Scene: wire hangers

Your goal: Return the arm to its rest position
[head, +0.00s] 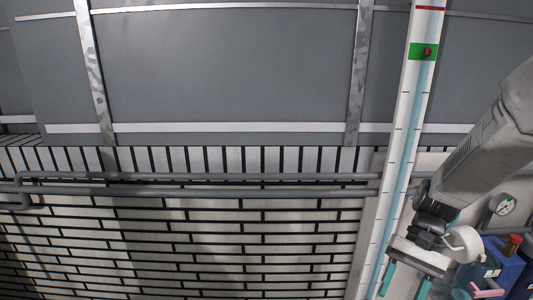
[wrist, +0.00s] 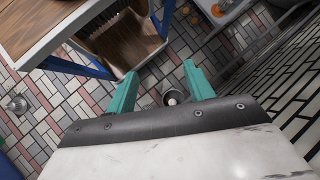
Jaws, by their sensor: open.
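My gripper (head: 405,285) hangs at the lower right of the head view, its teal fingers apart and pointing down. My grey arm comes in from the right edge above it. In the wrist view my gripper (wrist: 157,72) also shows open, with nothing between its two teal fingers. A small round metallic object (wrist: 172,97) appears beyond the fingers, lower down near the floor. No wire hanger is visible in either view.
A tall white strip with tick marks (head: 408,120) stands left of my arm. Pipes (head: 200,191) run along the brick wall. A dial gauge (head: 503,205) and a blue container (head: 503,262) are by my arm. A wooden-topped table (wrist: 50,25) stands over tiled floor (wrist: 60,115).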

